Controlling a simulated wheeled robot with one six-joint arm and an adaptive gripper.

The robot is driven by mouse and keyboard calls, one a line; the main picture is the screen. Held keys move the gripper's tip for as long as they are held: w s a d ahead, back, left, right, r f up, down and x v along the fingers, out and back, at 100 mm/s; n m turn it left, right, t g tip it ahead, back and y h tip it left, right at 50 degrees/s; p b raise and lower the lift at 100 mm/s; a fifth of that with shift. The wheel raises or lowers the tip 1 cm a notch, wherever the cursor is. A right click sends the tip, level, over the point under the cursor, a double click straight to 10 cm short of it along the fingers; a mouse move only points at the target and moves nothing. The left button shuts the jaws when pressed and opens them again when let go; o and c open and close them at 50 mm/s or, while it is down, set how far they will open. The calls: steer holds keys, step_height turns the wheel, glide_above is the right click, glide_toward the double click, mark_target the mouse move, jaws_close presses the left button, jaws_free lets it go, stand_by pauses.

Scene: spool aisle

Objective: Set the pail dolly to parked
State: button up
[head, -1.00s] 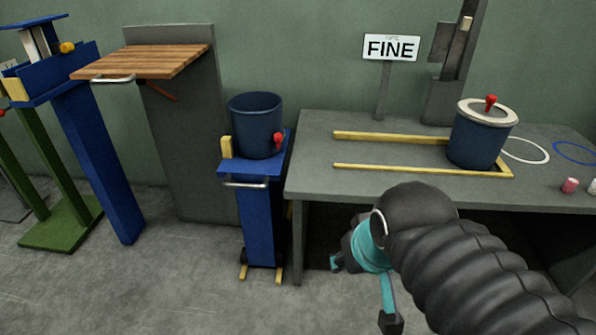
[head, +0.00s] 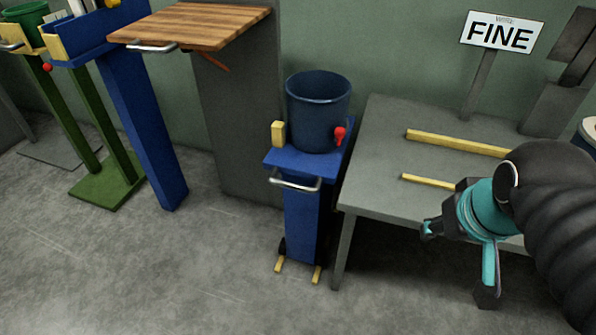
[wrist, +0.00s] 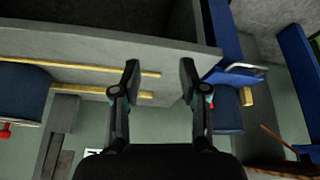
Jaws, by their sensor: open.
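The pail dolly appears to be the blue stand (head: 303,225) in the middle of the head view, with a silver handle (head: 296,186) on its front and yellow feet on the floor. A dark blue pail (head: 318,110) stands upright on its top, with a yellow block (head: 278,134) at left and a red knob (head: 340,135) at right. The handle also shows in the wrist view (wrist: 245,68), right of my gripper. My gripper (wrist: 160,67) is open and empty. In the head view it is in front of the table, right of the dolly and apart from it.
A grey table (head: 385,190) stands close right of the dolly, with yellow rails (head: 455,142) and a FINE sign (head: 502,33). A wooden board (head: 195,25) juts out at left. A leaning blue post (head: 145,130) and green stand (head: 105,190) are farther left. Floor in front is clear.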

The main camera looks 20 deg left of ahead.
steer(key=w+a+r+n+g+b, duration=0.1)
steer(key=w+a+r+n, duration=0.1)
steer(key=w+a+n, duration=0.4)
steer(key=n+g+b, duration=0.2)
steer(key=n+b, duration=0.1)
steer(key=n, duration=0.6)
glide_above(292, 184)
steer(key=s, duration=0.3)
step_height(292, 184, down, 3)
steer(key=shift+h, duration=0.3)
steer(key=w+f+b, duration=0.1)
steer(key=f, duration=0.3)
steer(key=w+f, duration=0.1)
steer(key=f, duration=0.4)
steer(key=w+f+b, duration=0.1)
steer(key=f, duration=0.3)
steer(key=shift+f+b, duration=0.25)
steer(key=shift+b, duration=0.05)
steer(key=shift+c, duration=0.2)
jaws_close()
